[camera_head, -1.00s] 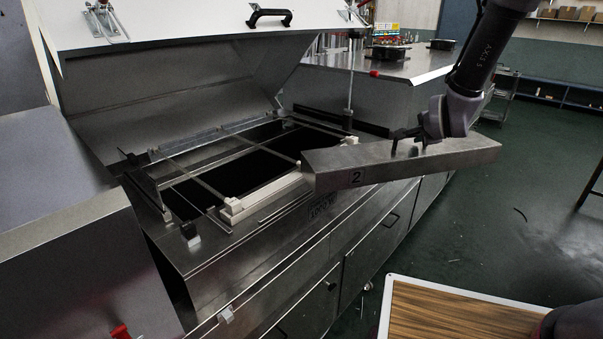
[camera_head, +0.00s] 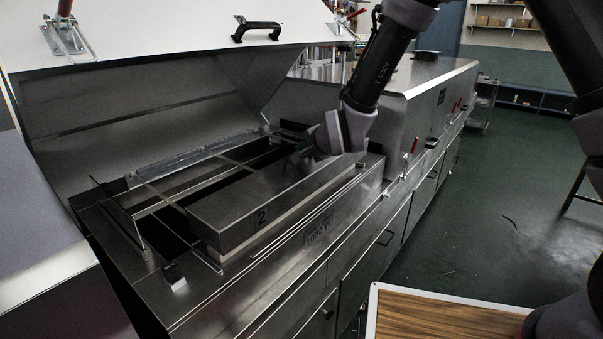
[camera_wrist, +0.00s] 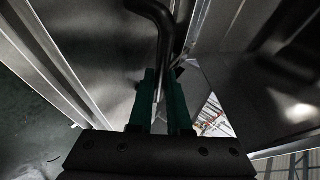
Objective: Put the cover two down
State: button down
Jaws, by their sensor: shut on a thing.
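Cover two (camera_head: 235,215) is a long grey metal cover with a "2" on its near end. In the head view it lies along the front part of the dryer's open bay, over the pale strip at its front edge. I cannot tell whether its whole length rests there. My gripper is at the cover's far half, mostly hidden by the wrist in the head view. In the wrist view my gripper (camera_wrist: 161,90) has its green fingers shut on the cover's black handle (camera_wrist: 166,35).
A large lid (camera_head: 170,40) with a black handle stands raised over the bay. Thin rails (camera_head: 180,165) cross the open bay behind the cover. A wood-topped board (camera_head: 430,315) is at the lower right. Open green floor lies to the right.

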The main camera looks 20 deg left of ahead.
aim_at(307, 166)
jog(key=shift+f, duration=2.4)
jog(key=shift+f, duration=0.15)
jog(key=c, duration=0.9)
grip_release()
jog(key=shift+f, duration=0.15)
jog(key=shift+o, duration=0.2)
